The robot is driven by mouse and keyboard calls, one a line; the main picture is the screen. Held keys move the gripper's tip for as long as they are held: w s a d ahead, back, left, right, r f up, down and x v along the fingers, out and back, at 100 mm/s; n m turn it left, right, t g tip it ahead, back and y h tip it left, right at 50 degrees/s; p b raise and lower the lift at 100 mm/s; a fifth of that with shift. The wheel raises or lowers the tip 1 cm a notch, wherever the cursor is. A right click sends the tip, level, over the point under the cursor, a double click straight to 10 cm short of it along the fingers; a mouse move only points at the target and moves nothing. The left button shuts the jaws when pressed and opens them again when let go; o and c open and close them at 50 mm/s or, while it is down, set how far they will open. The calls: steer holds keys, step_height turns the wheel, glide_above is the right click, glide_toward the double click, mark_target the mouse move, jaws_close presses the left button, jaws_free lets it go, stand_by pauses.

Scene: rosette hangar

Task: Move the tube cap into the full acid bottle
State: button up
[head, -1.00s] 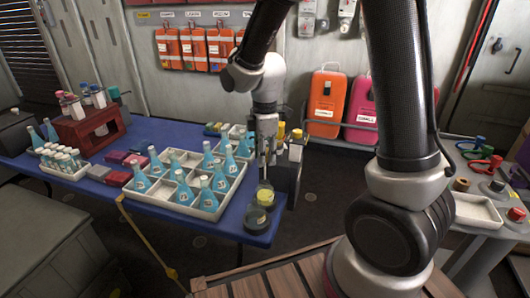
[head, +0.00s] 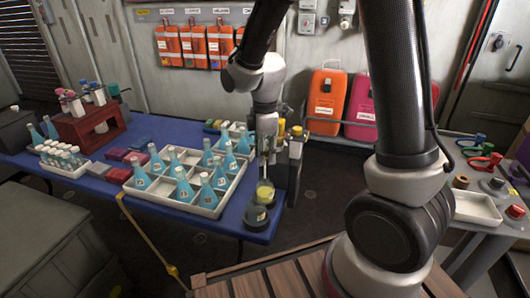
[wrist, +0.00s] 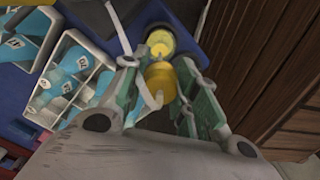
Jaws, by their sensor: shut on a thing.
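My gripper (wrist: 160,92) points down at the right end of the blue table; it also shows in the head view (head: 266,155). It is shut on a yellow cylindrical piece, which looks like the tube cap (wrist: 159,80). Beyond it in the wrist view is a round, dark-sided vessel with a yellow top or contents (wrist: 160,42), probably the full acid bottle. In the head view a yellow-and-glass vessel (head: 264,193) shows just below my gripper, with a dark round one (head: 257,217) in front. Whether the cap touches the vessel cannot be told.
A white divided tray (head: 208,213) of blue flasks stands close left of my gripper. Yellow-topped bottles (head: 297,132) stand in a dark holder close right. A red rack (head: 85,130) and small vials (head: 62,156) are farther left. The table's front edge is near.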

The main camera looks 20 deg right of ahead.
mark_target(265, 178)
steer(key=shift+f, duration=1.85)
steer(key=shift+f, duration=0.15)
steer(key=shift+f, duration=2.15)
steer(key=o, duration=1.3)
steer(key=shift+r, duration=0.1)
steer(key=shift+r, duration=2.7)
